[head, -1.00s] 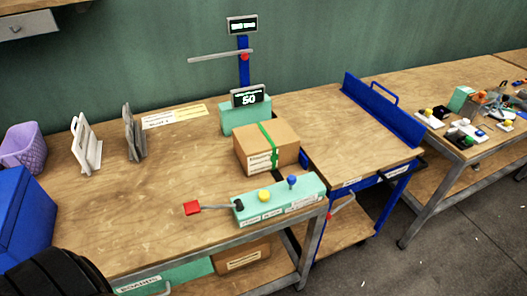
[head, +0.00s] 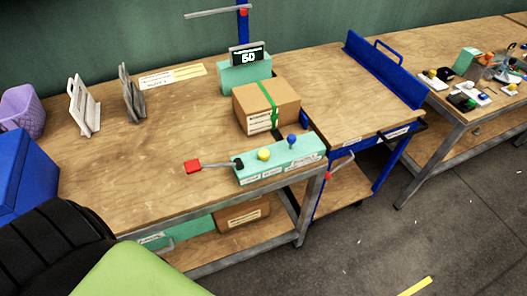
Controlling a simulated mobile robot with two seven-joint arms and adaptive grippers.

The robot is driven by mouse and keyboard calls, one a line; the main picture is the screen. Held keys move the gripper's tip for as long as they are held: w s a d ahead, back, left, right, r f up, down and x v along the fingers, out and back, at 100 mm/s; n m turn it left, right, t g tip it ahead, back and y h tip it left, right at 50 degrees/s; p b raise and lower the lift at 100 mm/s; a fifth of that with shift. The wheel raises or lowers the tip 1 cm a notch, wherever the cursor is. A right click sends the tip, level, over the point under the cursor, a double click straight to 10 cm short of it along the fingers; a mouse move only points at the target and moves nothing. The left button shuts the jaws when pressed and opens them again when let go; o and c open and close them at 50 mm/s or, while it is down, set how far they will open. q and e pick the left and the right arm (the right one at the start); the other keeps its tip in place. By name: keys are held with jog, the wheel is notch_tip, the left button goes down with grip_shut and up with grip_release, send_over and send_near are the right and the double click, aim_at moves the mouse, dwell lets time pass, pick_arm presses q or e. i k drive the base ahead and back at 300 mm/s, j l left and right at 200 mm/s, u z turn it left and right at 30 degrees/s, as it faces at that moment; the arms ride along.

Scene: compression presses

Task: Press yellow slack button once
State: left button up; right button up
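The yellow button (head: 264,154) is a round knob on top of a mint-green control box (head: 300,159) at the front edge of the wooden workbench (head: 190,135). A blue knob (head: 292,140) stands to its right on the same box. A lever with a red end (head: 193,166) sticks out from the box's left side. Behind the box sits a cardboard carton (head: 267,104) with a green strap around it. A display (head: 247,57) behind the carton reads 50. Neither of my grippers is in view.
A purple basket (head: 22,112), a blue bin (head: 22,168) and grey upright holders (head: 84,106) stand on the bench's left. A blue-framed cart (head: 345,92) adjoins the bench on the right. A second table (head: 460,114) holds small parts. Floor in front is open.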

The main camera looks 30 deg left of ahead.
aim_at(265, 154)
jog(key=i+l, duration=0.55)
jog(key=l, duration=0.15)
jog(key=i+l, duration=0.6)
jog(key=l+u, duration=0.1)
jog(key=u, duration=1.2)
